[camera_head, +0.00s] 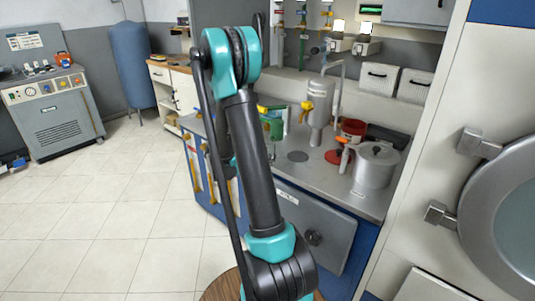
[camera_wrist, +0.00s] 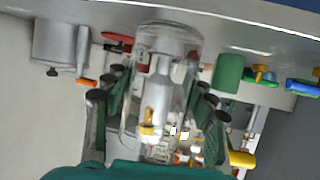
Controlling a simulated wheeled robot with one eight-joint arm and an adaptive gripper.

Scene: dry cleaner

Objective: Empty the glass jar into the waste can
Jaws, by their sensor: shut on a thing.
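In the wrist view my gripper (camera_wrist: 155,96) has its dark green fingers on both sides of a clear glass jar (camera_wrist: 168,42) and is shut on it. The jar is see-through, and a metal vessel with a yellow tap shows behind or through it. I cannot tell what is inside the jar or which end is its mouth. In the head view my arm fills the middle, and the gripper and jar are hidden behind it. I cannot make out a waste can in either view.
A steel counter (camera_head: 275,172) holds the metal vessel (camera_head: 318,105), a lidded pot (camera_head: 376,165), a red container (camera_head: 352,130) and a green container (camera_head: 272,125). A round wooden top (camera_head: 217,287) shows below my arm. A round machine door (camera_head: 505,215) stands right. Tiled floor (camera_head: 110,230) is clear at left.

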